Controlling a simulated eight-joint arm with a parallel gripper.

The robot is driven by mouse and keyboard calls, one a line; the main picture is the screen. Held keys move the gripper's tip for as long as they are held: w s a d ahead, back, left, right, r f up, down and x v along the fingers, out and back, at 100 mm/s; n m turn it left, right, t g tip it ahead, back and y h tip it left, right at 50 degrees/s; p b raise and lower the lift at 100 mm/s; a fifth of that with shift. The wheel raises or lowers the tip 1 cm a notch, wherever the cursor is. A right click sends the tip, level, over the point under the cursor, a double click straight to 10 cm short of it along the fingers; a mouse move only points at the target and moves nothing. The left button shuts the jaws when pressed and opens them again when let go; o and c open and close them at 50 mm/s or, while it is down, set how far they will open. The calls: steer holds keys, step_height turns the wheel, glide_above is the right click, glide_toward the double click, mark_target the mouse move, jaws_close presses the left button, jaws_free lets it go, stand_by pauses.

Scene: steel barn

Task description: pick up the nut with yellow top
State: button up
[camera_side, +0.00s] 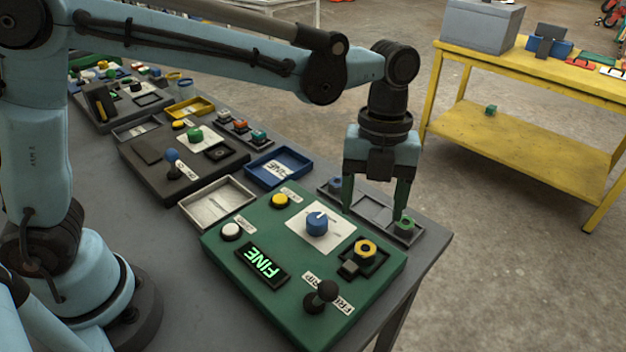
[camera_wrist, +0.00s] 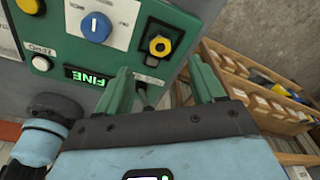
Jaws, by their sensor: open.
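The nut with yellow top (camera_side: 365,247) sits in a dark square recess at the right side of the green control panel (camera_side: 225,262). The nut also shows in the wrist view (camera_wrist: 159,46), near the top centre, with a dark centre hole. My gripper (camera_side: 372,211) points down with its green fingers apart and nothing between them. In the side view it hangs over the grey tray (camera_side: 371,208) behind the panel, apart from the nut. In the wrist view the nut lies ahead of my fingertips (camera_wrist: 161,78).
The panel carries a blue knob (camera_side: 317,223), a black joystick (camera_side: 321,296), a yellow button (camera_side: 280,201), a white button (camera_side: 231,231) and a lit "FINE" display (camera_side: 263,264). The grey tray holds a green piece (camera_side: 406,223). A yellow bench (camera_side: 525,130) stands apart at the right.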

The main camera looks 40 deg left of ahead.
mark_target(366, 248)
steer(key=shift+s+d+f, duration=0.1)
steer(key=shift+s+f, duration=0.05)
steer(key=shift+f, duration=1.2)
steer(key=shift+s+d+f, duration=0.15)
steer(key=shift+s+f, duration=0.05)
steer(key=shift+f, duration=1.2)
steer(key=shift+s+d+f, duration=0.1)
steer(key=shift+s+f, duration=0.05)
steer(key=shift+f, duration=1.2)
jaws_close()
steer(key=shift+r, duration=0.2)
